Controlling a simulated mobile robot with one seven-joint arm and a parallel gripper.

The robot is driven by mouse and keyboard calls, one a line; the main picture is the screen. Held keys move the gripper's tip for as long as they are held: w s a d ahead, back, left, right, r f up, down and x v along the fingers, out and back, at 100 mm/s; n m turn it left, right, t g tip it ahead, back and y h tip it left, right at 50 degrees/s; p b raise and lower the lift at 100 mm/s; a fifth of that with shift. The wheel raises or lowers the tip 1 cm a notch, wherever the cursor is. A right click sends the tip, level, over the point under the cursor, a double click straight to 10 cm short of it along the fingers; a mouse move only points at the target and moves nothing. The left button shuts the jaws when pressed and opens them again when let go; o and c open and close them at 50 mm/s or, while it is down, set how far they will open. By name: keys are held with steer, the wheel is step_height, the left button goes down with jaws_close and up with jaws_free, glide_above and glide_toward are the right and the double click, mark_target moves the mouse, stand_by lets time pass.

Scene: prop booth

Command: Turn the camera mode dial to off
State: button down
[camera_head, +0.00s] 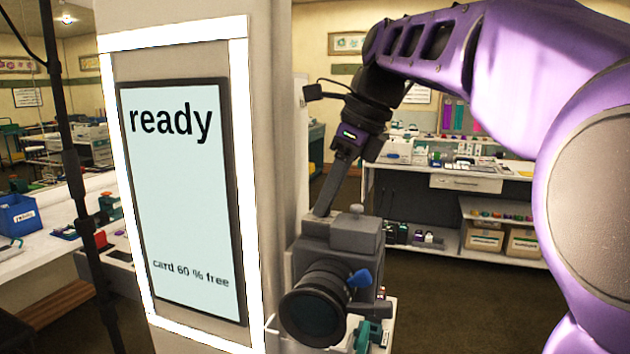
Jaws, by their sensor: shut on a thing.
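The grey camera (347,236) stands at lower centre, its dark round lens (313,305) facing me, with a blue lever on the lens side. My gripper (323,212) reaches down from above to the camera's top, left of the raised hump. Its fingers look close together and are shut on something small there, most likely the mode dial. The dial itself and its markings are hidden behind the fingers and the camera's top edge, so its setting cannot be read. A small round grey knob (356,210) sits on the hump, clear of the fingers.
A lit-framed screen (180,200) left of the camera reads "ready" and "card 60 % free". Its pale pillar stands close beside the camera. Green parts (368,335) lie below the camera's right side. A blue bin (18,215) is on the left table; shelves stand behind.

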steer(key=n, duration=0.2)
steer(key=n+g+p, duration=0.1)
steer(key=shift+w+n, duration=0.2)
steer(key=shift+n, duration=0.2)
steer(key=n+g, duration=0.1)
steer(key=n, duration=0.1)
steer(key=n+g, duration=0.1)
steer(key=n, duration=0.2)
steer(key=shift+w+g, duration=0.2)
steer(key=shift+g, duration=0.1)
steer(key=shift+n, duration=0.4)
steer(key=c, duration=0.6)
jaws_free()
